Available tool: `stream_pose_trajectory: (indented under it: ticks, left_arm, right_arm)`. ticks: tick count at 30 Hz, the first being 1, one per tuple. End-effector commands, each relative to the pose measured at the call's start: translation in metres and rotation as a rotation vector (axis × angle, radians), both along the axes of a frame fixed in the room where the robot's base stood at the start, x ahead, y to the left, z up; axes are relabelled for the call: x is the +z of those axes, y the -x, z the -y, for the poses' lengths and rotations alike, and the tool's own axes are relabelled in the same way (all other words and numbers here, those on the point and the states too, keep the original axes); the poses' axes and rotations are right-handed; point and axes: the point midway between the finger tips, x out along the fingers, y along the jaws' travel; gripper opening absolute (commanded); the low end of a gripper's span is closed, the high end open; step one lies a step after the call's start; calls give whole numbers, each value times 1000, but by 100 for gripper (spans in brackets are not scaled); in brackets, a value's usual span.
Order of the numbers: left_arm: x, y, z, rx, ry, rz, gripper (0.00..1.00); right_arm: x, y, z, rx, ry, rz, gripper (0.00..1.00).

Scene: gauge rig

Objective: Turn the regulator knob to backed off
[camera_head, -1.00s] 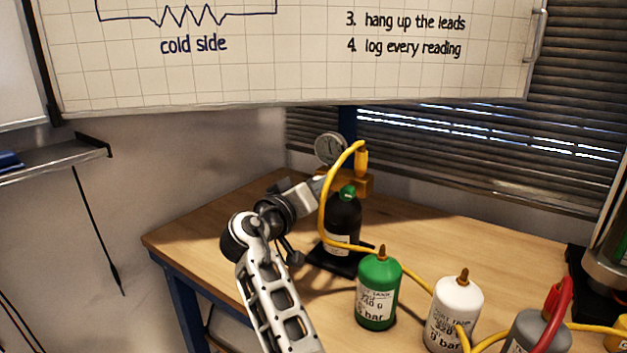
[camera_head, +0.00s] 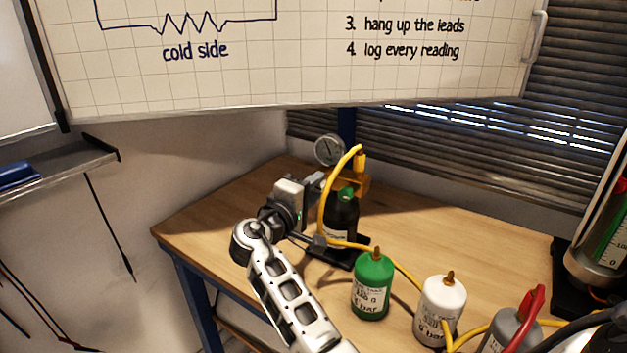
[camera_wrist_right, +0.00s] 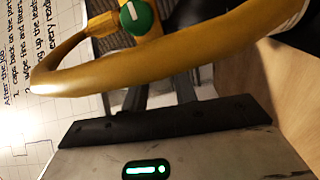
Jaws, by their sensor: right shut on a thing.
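The regulator is a brass-coloured block (camera_head: 360,183) with a round gauge (camera_head: 329,150), behind a black bottle (camera_head: 341,222). A green knob with a white bar (camera_wrist_right: 138,17) shows on the brass part in the right wrist view. My right gripper (camera_head: 319,184) reaches the block's left side. In the wrist view its fingers (camera_wrist_right: 160,95) run up behind the yellow hose (camera_wrist_right: 170,60). It is shut on what appears to be the regulator knob; the hose hides the grip itself. My left gripper is not in view.
The yellow hose arches close beside my right gripper. A green canister (camera_head: 372,290), a white canister (camera_head: 441,312) and a grey canister (camera_head: 508,332) stand at the front right. A whiteboard (camera_head: 300,85) hangs above. The wooden table (camera_head: 480,245) is bare behind the canisters.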

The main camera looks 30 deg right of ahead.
Motion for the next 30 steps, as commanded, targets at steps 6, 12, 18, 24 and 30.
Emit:
stream_pose_trajectory:
  ticks: [6,12,18,24,30]
  left_arm:
    - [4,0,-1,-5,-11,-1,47]
    - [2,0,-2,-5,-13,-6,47]
    - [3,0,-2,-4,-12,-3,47]
    - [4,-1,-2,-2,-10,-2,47]
    - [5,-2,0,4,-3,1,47]
  right_arm:
    - [1,0,-1,3,33,-67,5]
    - [0,0,-1,3,44,-89,6]
    - [0,0,-1,3,45,-92,6]
    - [0,-1,-1,4,45,-91,37]
    - [0,0,-1,2,43,-90,50]
